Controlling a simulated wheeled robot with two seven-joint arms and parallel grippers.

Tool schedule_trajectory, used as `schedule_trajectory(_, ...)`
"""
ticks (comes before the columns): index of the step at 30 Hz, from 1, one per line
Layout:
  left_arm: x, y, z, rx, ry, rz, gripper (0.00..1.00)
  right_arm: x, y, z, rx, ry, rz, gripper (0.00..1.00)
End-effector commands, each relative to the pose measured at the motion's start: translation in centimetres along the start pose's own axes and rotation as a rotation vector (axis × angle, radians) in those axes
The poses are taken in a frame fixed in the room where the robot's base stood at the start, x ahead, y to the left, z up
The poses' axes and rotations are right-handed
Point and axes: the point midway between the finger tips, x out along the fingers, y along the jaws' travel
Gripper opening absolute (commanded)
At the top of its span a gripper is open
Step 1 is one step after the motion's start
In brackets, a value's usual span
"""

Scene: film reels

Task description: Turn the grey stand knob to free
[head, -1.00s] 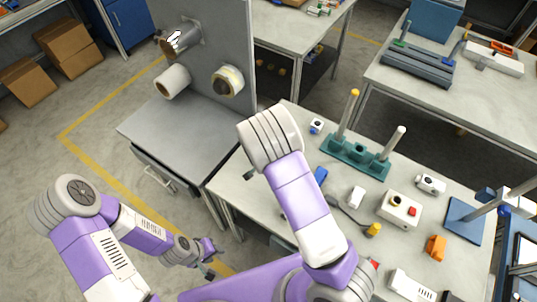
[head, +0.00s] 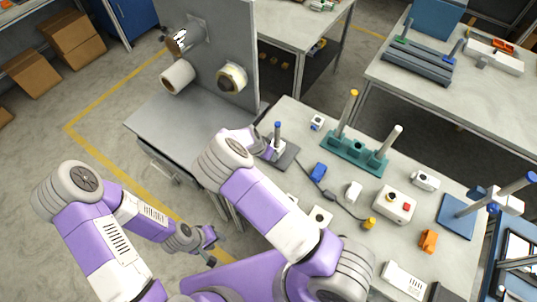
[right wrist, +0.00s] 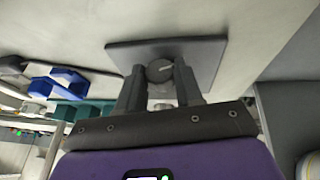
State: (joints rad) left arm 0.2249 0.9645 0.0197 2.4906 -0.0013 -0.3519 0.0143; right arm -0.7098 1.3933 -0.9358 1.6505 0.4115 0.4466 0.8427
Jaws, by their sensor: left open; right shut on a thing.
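The grey stand (head: 288,158) sits at the near left part of the right-hand table, with a blue-topped post rising from it. My right gripper (head: 276,149) is at this post. In the right wrist view, the round grey knob (right wrist: 159,70) with a pale line mark lies between the fingers of my right gripper (right wrist: 160,84), which are shut on it. The stand's dark base plate (right wrist: 206,56) shows behind. The exact finger contact is partly hidden. My left gripper (head: 209,243) is open and empty, low over the floor, away from the stand.
A teal stand with posts (head: 355,154), a blue block (head: 318,171), a cable and a white box with buttons (head: 394,204) lie on the same table. A grey panel with reel spindles (head: 222,50) stands at upper left.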

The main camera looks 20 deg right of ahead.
Motion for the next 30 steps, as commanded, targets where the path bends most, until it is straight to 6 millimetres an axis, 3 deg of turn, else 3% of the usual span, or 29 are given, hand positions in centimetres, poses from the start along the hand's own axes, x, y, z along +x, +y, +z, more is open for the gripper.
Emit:
schedule_trajectory(8, 0.0, 0.0, 0.0, 0.0, 0.0, 0.0, 0.43, 0.0, 0.0, 0.0, 0.0, 0.0, 0.0, 0.05)
schedule_trajectory(9, 0.0, 0.0, 0.0, 0.0, 0.0, 0.0, 0.43, 0.0, 0.0, 0.0, 0.0, 0.0, 0.0, 0.41)
schedule_trajectory(10, 0.0, 0.0, 0.0, 0.0, 0.0, 0.0, 0.43, 0.0, 0.0, 0.0, 0.0, 0.0, -0.001, 0.46)
schedule_trajectory(20, 0.0, 0.0, 0.0, 0.0, 0.0, 0.0, 0.43, -0.3, 0.0, 0.0, 0.0, 0.0, -0.001, 0.46)
schedule_trajectory(30, -0.1, 0.1, 0.0, 0.0, 0.0, 0.0, 0.43, -5.5, -0.1, 0.0, -0.001, 0.0, -0.004, 0.46)
